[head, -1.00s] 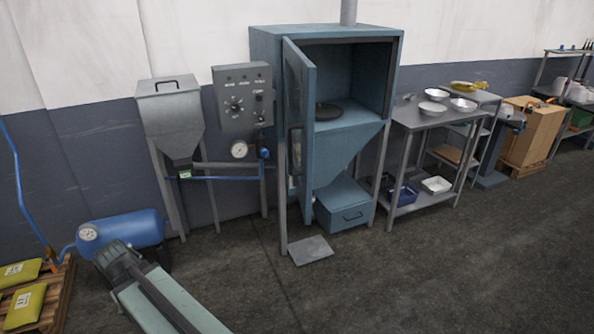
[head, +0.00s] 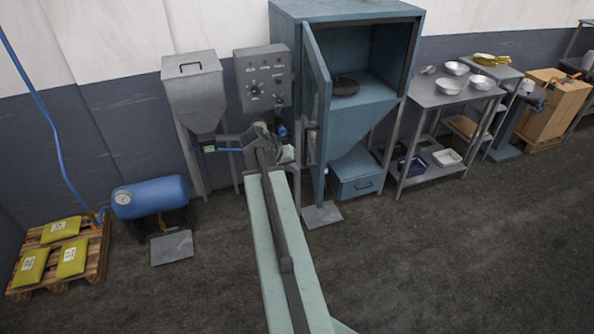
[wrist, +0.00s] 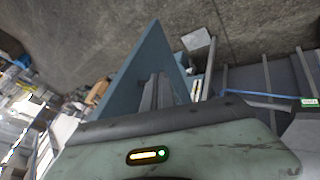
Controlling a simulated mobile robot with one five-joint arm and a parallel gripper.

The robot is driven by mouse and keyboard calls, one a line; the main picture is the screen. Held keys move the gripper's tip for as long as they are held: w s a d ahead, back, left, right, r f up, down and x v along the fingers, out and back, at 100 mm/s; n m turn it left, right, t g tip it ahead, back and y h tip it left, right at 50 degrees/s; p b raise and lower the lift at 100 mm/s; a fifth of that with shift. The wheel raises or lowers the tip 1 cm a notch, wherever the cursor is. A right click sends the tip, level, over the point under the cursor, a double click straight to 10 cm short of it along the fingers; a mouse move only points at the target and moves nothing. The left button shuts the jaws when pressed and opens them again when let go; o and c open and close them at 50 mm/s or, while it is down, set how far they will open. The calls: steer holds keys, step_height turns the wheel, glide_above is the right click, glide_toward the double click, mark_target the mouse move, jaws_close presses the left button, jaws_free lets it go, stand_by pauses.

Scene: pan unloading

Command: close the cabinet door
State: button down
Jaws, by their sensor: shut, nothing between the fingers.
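The blue-grey cabinet (head: 366,118) stands against the wall with its front open and a dark round plate (head: 345,87) inside. Its door (head: 316,115) is hinged at the left and swung well outward, showing nearly edge-on. The door also shows in the wrist view as a blue panel (wrist: 172,52). My gripper (wrist: 160,82) is shut and empty, close beside this panel; I cannot tell if it touches. In the head view, the end of my arm is just left of the door, before the control box, and the fingertips are not clear.
A control box (head: 263,80) and a grey hopper (head: 195,95) stand left of the cabinet. A metal table (head: 445,95) with bowls stands to its right. A blue tank (head: 150,196) and a pallet with yellow bags (head: 63,258) are at the left.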

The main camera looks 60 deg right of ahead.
steer(key=s+d+f+b, duration=0.4)
steer(key=d+f, duration=0.1)
steer(key=d, duration=0.1)
steer(key=shift+d+f, duration=0.25)
